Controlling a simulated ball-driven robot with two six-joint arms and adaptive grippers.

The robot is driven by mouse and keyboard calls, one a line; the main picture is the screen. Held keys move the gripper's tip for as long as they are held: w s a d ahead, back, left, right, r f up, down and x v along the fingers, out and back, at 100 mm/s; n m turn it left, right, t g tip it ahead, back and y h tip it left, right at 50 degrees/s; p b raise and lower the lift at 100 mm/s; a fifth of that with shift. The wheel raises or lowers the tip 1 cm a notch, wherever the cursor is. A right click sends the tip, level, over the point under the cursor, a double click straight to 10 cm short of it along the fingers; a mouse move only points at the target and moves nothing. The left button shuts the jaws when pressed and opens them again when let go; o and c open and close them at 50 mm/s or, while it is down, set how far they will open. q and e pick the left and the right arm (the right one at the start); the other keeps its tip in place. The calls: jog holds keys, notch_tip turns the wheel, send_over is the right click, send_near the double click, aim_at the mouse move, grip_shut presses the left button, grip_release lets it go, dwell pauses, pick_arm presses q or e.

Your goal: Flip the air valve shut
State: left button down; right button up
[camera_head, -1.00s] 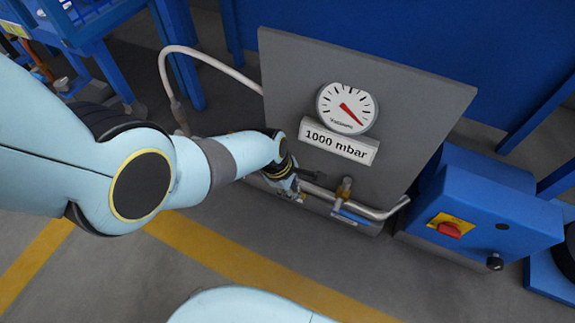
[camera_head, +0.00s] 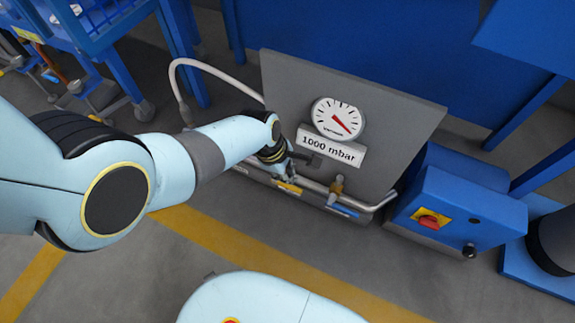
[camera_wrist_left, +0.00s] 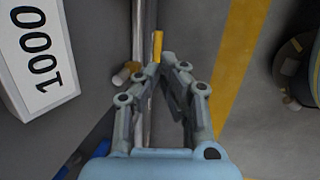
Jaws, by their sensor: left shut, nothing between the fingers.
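A pipe (camera_head: 310,184) runs along the lower edge of the grey panel, with a brass fitting (camera_head: 337,186) on it. A yellow lever (camera_head: 289,188) sits at the pipe and looks roughly in line with it. A blue lever (camera_head: 343,210) is farther right, below the brass fitting. I cannot tell which lever is the air valve. My left gripper (camera_head: 291,170) is shut and empty, just above the yellow lever. In the left wrist view the fingertips (camera_wrist_left: 168,62) are beside the near end of the yellow lever (camera_wrist_left: 157,46); contact is unclear. My right gripper is out of view.
The grey panel (camera_head: 395,120) carries a dial gauge (camera_head: 338,118) and a "1000 mbar" label (camera_head: 331,146). A hose (camera_head: 190,64) loops at the left. A blue box with a red switch (camera_head: 429,222) stands at the right. The floor in front is clear.

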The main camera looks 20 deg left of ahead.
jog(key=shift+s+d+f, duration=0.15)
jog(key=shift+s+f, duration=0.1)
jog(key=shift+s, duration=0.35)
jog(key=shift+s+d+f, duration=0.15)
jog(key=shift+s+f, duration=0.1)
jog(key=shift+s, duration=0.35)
